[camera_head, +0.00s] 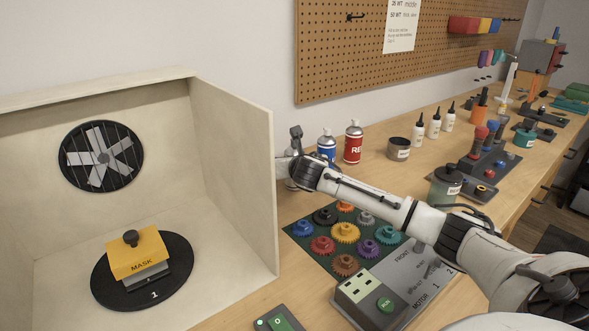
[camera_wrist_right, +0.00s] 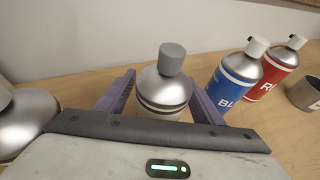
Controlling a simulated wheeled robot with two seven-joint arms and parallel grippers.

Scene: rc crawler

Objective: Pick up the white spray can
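The spray can with a grey cap and silver shoulder (camera_wrist_right: 164,88) stands upright between my right gripper's two purple fingers in the right wrist view. Only a pale strip of its body shows; the gripper housing hides the rest, so its label cannot be read. My right gripper (camera_wrist_right: 162,97) appears open around it, with a finger on each side and no clear grip. In the head view, the gripper (camera_head: 288,170) is beside the booth's right wall, partly hidden, with the can's grey top (camera_head: 296,133) just above it. My left gripper is not in view.
A blue can (camera_head: 326,145) and a red can (camera_head: 353,141) stand close to the right. A wooden booth (camera_head: 235,165) is on the left. A gear mat (camera_head: 325,262) lies under my right arm. A silver rounded object (camera_wrist_right: 25,120) is at the wrist view's left edge.

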